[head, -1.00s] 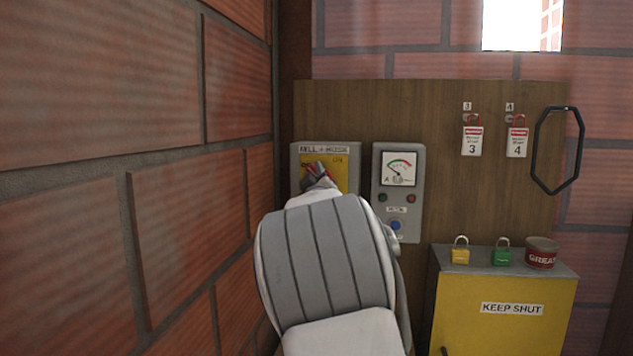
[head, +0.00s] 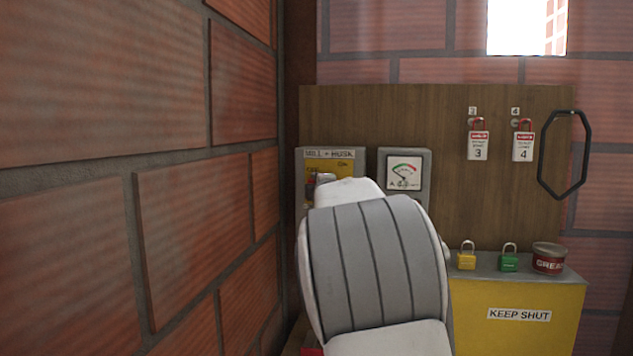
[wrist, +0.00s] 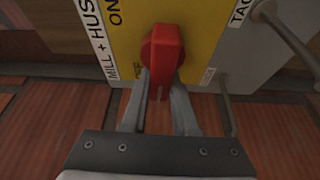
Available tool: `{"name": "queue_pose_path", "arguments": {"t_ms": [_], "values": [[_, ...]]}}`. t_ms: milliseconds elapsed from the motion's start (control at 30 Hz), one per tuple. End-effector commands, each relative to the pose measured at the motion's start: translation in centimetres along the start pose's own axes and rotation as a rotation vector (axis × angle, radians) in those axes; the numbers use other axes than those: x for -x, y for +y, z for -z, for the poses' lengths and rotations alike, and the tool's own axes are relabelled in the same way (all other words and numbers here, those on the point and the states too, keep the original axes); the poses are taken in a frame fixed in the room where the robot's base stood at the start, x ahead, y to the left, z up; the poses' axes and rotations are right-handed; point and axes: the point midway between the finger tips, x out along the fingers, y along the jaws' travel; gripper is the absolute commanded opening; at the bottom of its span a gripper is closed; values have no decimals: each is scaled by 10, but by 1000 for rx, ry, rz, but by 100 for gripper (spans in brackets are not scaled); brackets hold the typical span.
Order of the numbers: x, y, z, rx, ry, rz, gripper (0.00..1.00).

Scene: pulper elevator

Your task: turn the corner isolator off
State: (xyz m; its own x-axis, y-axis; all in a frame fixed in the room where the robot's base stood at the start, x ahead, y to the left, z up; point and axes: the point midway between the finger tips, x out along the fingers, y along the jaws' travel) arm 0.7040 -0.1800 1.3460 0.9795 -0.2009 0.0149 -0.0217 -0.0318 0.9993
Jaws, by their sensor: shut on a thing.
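The corner isolator is a grey box with a yellow face (head: 313,190) and a "MILL + HUSK" label, at the left end of the wooden board in the head view. Its red handle (wrist: 163,50) shows in the wrist view on the yellow face (wrist: 205,25). The handle points toward the bottom of that picture, away from the "ON" mark at upper left. My gripper (wrist: 160,85) is shut on the handle's lower end, one finger on each side. In the head view my arm hides much of the box.
A meter box (head: 404,173) stands close right of the isolator, and a brick wall (head: 190,210) close left. Numbered tags (head: 478,140) and a black ring (head: 563,155) hang on the board. A yellow cabinet (head: 515,340) bears padlocks (head: 467,257) and a grease tin (head: 549,258).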

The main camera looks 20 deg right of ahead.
Motion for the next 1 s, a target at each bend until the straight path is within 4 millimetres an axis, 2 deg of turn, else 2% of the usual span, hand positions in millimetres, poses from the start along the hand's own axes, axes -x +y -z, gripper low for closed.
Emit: {"name": "queue_pose_path", "arguments": {"t_ms": [667, 700, 800, 833, 1000], "values": [[0, -2, 0, 52, 1, 21, 0], [0, -2, 0, 52, 1, 21, 35], [0, -2, 0, 51, 1, 21, 53], [0, -2, 0, 51, 1, 21, 57], [0, -2, 0, 50, 1, 21, 57]]}}
